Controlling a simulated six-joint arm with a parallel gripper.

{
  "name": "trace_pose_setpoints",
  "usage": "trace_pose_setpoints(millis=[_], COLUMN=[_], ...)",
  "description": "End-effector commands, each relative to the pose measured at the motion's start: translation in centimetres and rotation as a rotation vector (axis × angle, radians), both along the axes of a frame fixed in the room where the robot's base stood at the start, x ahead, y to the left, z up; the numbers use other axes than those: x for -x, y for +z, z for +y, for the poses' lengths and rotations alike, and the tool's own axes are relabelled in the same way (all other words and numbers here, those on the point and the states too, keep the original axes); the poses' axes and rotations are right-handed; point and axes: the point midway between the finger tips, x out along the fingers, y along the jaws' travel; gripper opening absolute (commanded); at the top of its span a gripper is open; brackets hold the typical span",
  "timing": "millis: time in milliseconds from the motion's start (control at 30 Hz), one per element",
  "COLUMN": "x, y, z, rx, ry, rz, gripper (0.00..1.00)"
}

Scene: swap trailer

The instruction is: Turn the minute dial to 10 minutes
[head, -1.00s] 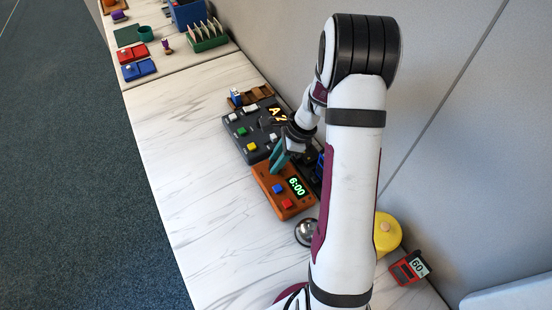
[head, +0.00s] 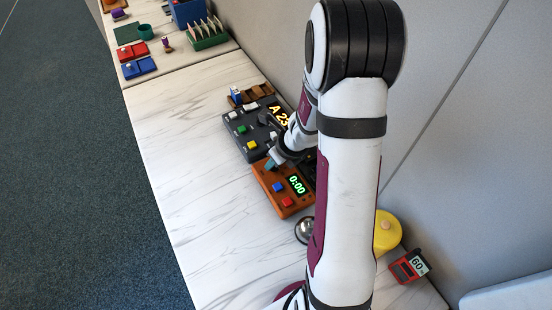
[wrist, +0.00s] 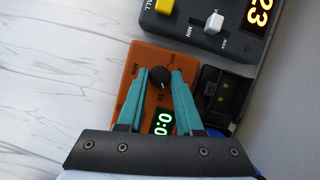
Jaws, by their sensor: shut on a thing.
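The orange timer box (head: 268,181) lies on the marble-look counter. Its green display (head: 296,184) reads 0:00 and also shows in part in the wrist view (wrist: 161,122). A blue and a red button sit on its near part. In the wrist view the round black dial (wrist: 159,78) is on the box between the teal fingertips of my gripper (wrist: 160,77), which is shut on it. In the head view my gripper (head: 270,164) is at the far end of the box and hides the dial.
A dark panel (head: 236,128) with colored buttons and an orange display adjoins the far end. A black socketed block (wrist: 212,97) stands right of the box in the wrist view. A silver bell (head: 304,230) is nearby. The counter at left is clear.

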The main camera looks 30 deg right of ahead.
Motion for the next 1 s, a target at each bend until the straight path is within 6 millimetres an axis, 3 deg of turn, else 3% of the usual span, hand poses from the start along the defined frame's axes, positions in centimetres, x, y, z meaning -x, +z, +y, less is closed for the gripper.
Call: trace_pose_setpoints(millis=[400,1000], x=[-0.02,-0.11], y=[0.00,0.01], z=[0.16,0.16], rx=[0.000,0.001], ry=[-0.224,-0.277], rz=[0.000,-0.002], gripper=[0.00,0.00])
